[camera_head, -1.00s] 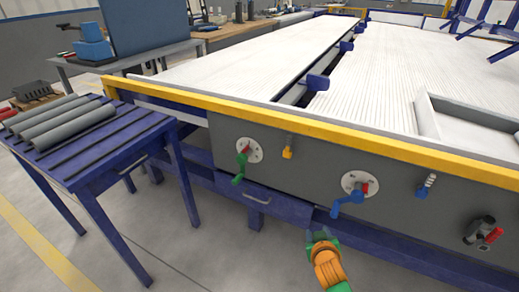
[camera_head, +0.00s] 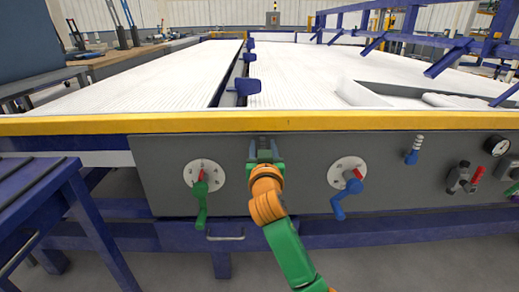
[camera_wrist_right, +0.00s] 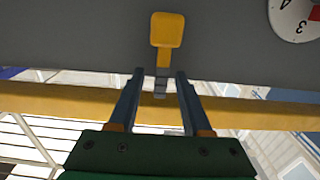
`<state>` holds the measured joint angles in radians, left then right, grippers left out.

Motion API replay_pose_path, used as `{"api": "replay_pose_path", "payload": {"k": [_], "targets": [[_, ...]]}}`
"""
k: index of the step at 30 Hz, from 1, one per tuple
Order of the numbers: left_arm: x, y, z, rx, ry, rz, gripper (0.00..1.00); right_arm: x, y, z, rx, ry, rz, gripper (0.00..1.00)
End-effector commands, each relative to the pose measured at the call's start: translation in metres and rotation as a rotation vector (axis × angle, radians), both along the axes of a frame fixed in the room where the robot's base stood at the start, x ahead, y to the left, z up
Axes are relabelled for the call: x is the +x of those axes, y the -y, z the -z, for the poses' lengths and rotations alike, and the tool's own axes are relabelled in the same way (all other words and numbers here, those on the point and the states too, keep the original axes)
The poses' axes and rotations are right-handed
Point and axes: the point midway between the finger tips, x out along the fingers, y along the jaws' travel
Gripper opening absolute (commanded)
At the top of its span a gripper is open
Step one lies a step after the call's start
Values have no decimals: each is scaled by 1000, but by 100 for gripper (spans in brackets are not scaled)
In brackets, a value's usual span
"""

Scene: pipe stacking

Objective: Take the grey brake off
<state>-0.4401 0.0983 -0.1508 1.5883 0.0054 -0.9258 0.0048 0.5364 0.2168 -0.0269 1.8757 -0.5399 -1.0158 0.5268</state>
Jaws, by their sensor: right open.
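My right gripper (camera_head: 264,148) is in front of the grey panel (camera_head: 290,190), just under the yellow rail. It is open, and its two fingers show in the right wrist view (camera_wrist_right: 160,72). In the head view my gripper hides this lever. No part is marked as a brake, so I cannot tell for sure that this is it. My left gripper is not in view.
A green lever (camera_head: 201,200) on a white dial is left of my gripper, and a blue lever (camera_head: 341,202) on another dial is right. Farther right are a small blue handle (camera_head: 412,156) and a grey fitting with red (camera_head: 460,178). The yellow rail (camera_head: 300,122) runs above.

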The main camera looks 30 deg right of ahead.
Motion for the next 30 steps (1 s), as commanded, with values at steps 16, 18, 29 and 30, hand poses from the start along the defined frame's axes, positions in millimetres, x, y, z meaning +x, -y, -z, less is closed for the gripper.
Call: {"api": "replay_pose_path", "payload": {"k": [16, 18, 29, 30], "targets": [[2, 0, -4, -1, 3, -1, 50, 9, 6, 0, 1, 0, -1, 0], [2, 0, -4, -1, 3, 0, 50, 9, 6, 0, 1, 0, -1, 0], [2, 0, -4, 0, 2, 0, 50, 9, 6, 1, 1, -2, 0, 0], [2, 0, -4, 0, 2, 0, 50, 9, 6, 1, 1, -2, 0, 0]]}}
